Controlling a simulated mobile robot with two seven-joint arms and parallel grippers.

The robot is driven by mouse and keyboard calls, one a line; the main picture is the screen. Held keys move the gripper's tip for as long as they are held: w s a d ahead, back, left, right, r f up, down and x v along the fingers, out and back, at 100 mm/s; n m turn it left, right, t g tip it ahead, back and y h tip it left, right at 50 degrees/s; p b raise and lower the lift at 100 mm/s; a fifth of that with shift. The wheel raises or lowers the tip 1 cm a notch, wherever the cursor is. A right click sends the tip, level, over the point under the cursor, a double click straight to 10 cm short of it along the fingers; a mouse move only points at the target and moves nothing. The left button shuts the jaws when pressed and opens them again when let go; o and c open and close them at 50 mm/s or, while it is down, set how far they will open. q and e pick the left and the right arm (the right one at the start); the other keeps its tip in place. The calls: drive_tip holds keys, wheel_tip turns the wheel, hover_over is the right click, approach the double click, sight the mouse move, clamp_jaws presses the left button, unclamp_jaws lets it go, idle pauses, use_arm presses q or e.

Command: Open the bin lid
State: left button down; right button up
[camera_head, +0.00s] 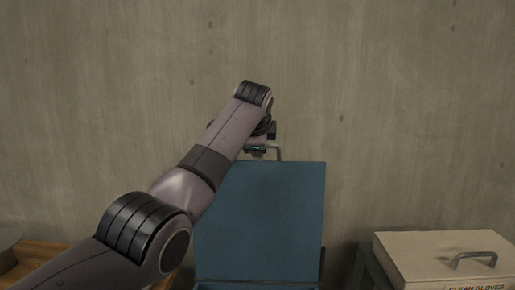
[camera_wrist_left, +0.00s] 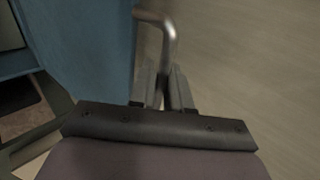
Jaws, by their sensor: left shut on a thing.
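The blue bin lid (camera_head: 265,215) stands raised and roughly upright in the head view, its broad face toward me. A bent metal handle (camera_head: 280,153) shows at its top edge. In the left wrist view the lid (camera_wrist_left: 85,45) fills the upper left and the handle (camera_wrist_left: 168,30) runs down between the fingers. My left gripper (camera_head: 260,149) is at the top of the lid, partly hidden by my arm. In the left wrist view my left gripper (camera_wrist_left: 165,80) is shut on the handle. My right gripper is not in view.
A pale box (camera_head: 425,255) marked "CLEAN GLOVES", with a metal handle (camera_head: 474,258), stands at the lower right. A plain wall (camera_head: 400,100) stands behind the lid.

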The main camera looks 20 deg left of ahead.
use_arm(q)
drive_tip(key=shift+f, duration=0.1)
idle(0.3)
drive_tip(key=c, duration=1.3)
unclamp_jaws()
drive_tip(key=shift+c, duration=0.2)
drive_tip(key=shift+s+d+r+b, duration=0.1)
drive_tip(key=shift+s+r+b, duration=0.25)
drive_tip(key=shift+r+b, duration=0.1)
drive_tip(key=b+v, duration=0.1)
drive_tip(key=v, duration=0.5)
drive_tip(key=shift+b, duration=0.4)
